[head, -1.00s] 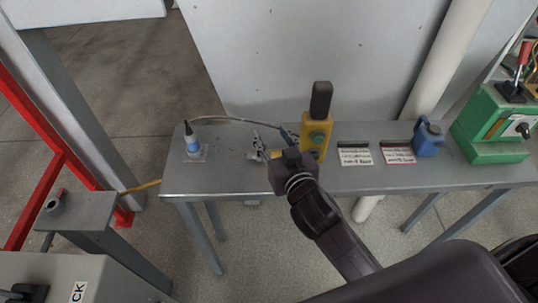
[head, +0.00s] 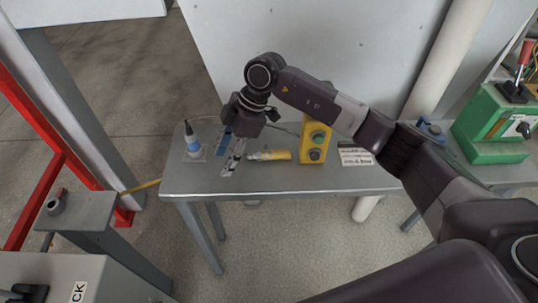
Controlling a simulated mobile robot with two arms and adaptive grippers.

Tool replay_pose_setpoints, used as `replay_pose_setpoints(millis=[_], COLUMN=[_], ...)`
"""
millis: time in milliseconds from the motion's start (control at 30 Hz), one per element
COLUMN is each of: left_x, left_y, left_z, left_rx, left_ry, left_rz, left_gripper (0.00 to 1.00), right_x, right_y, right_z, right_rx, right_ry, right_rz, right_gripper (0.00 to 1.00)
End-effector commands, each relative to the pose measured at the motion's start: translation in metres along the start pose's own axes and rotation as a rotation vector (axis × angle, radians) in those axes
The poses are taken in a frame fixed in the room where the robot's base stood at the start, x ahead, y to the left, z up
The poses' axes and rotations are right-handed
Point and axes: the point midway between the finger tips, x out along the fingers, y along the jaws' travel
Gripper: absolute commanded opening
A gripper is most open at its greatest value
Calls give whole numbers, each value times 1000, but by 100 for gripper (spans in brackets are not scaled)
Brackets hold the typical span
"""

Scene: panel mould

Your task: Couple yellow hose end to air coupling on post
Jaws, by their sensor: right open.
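The grey post (head: 85,212) stands at the left, with a short grey round fitting (head: 56,203) with a reddish part on top, which looks like the air coupling. A thin yellow length (head: 140,187), apparently the hose, shows between the post and the table's left edge; its end cannot be made out. A short yellow cylinder with a pale tip (head: 270,155) lies on the table; I cannot tell whether it belongs to the hose. My right gripper (head: 226,162) is open and empty above the table, left of the cylinder. My left gripper is not in view.
A red frame (head: 45,190) is behind the post.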

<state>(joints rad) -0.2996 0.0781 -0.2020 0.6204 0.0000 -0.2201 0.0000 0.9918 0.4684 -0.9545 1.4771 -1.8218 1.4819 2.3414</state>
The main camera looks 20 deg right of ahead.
Motion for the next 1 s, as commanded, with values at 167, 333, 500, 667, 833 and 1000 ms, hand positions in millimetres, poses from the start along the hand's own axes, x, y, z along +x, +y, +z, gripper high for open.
replay_pose_setpoints(millis=[167, 333, 500, 667, 833, 1000], left_x=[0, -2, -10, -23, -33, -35], left_y=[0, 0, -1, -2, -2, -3], left_z=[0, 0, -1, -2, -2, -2], left_rx=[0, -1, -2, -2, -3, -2], left_ry=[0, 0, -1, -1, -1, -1], left_rz=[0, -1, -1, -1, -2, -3], left_gripper=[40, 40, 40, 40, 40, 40], right_x=[-49, -66, -50, -34, -10, 1], right_y=[20, 22, 22, 25, 29, 30], right_z=[86, 116, 124, 129, 139, 145], right_rx=[217, 306, 311, 310, 309, 307], right_ry=[-334, -444, -450, -448, -447, -445], right_rz=[29, 44, 42, 41, 41, 44], right_gripper=[42, 42, 42, 42, 42, 42])
